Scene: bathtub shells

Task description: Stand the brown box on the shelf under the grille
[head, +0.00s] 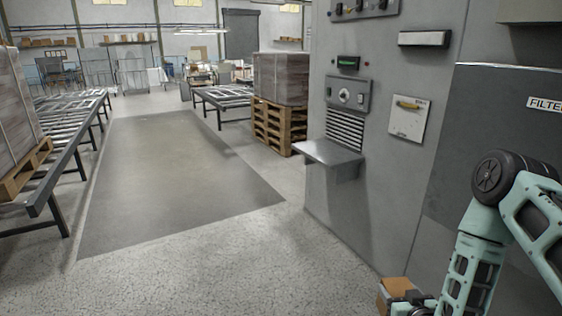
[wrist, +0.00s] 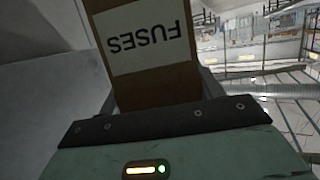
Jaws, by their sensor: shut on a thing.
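The brown box (wrist: 160,85) fills the upper middle of the wrist view, with a white label reading FUSES upside down. My gripper (wrist: 155,105) is shut on it. In the head view the box (head: 394,290) shows at the bottom edge, partly hidden by my gripper (head: 405,302), low in front of the grey panel. The shelf (head: 328,152) is a small grey ledge on the panel, bare on top. The slatted grille (head: 345,128) is just above it. The box is apart from the shelf, lower and nearer to me.
The grey panel (head: 385,195) carries a dial plate (head: 347,94) above the grille and a plate with a yellow handle (head: 408,118) to the right. A dark FILTER cabinet (head: 490,120) stands at right. A loaded pallet (head: 280,125) is behind the shelf.

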